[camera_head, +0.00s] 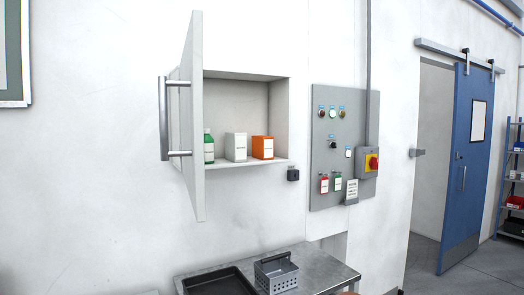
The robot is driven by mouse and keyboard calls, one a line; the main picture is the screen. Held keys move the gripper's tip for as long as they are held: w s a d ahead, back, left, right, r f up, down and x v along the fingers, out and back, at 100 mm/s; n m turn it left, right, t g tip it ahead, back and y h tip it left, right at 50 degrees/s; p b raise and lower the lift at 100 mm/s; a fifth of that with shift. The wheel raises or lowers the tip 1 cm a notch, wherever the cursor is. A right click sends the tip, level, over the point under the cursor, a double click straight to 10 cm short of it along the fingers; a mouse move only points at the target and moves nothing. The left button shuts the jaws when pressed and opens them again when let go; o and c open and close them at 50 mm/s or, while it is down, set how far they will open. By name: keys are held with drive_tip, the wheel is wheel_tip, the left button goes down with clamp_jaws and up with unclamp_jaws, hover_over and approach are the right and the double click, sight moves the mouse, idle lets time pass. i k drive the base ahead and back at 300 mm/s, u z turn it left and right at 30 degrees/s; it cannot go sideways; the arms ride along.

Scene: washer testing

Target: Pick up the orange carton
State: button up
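The orange carton (261,147) with a white label stands upright in the open wall cabinet (283,122), at the right end of its shelf. A white carton (236,147) stands just to its left. A green bottle (209,148) with a white label stands further left, beside the open door. My gripper does not show in this view.
The cabinet door (191,120) swings out toward me on the left, with a long metal handle (163,118). A control panel (322,186) is on the wall at right. Below, a metal table (323,270) holds a black tray (207,277) and a grey basket (277,272).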

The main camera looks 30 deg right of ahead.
sight(262, 146)
drive_tip(key=k, duration=0.25)
drive_tip(key=z, duration=1.95)
drive_tip(key=i, duration=3.25)
drive_tip(key=u, duration=3.7)
